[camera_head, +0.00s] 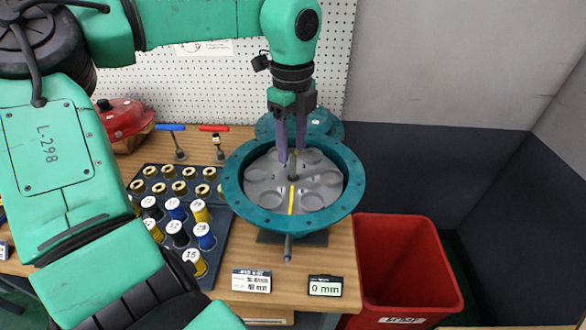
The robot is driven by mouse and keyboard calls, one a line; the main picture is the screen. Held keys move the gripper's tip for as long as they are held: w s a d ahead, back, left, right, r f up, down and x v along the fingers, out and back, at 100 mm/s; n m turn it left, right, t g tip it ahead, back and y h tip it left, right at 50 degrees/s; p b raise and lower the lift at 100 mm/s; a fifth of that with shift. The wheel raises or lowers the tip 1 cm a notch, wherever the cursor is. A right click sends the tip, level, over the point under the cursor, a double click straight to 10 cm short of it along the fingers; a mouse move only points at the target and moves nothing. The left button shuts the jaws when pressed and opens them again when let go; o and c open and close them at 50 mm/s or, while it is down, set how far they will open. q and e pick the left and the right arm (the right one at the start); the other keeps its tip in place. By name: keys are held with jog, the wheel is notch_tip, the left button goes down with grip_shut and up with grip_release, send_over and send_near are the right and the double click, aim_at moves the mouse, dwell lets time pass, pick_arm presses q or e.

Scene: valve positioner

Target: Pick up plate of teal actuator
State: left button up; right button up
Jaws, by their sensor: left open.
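The teal actuator (237,193) stands on the wooden bench as an open round housing with a bolted rim. Inside it lies a grey metal plate (265,192) with several round dimples, a yellow stripe and a dark upright stem at its middle. My left gripper (291,155) reaches down from above, its two purple-grey fingers pointing at the plate's middle near the stem. The fingers are apart and hold nothing that I can see; whether they touch the stem I cannot tell. My right gripper is not in view.
A dark tray (216,263) of numbered springs and brass rings sits left of the actuator. A red bin (405,265) stands at right. Two labels, one reading 0 mm (325,287), are in front. A teal cover (322,124) lies behind; blue and red T-handle tools stand at back left.

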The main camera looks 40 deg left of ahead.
aim_at(294, 177)
pick_arm(q)
notch_tip(294, 177, down, 5)
jog(key=shift+d+f+p, duration=0.15)
jog(key=shift+p, duration=0.75)
jog(key=shift+f, duration=0.25)
grip_shut()
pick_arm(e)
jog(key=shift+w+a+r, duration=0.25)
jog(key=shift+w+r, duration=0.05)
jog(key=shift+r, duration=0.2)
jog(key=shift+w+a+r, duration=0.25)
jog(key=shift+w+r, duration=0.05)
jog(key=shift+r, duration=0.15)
pick_arm(q)
jog(key=shift+w+r, duration=0.1)
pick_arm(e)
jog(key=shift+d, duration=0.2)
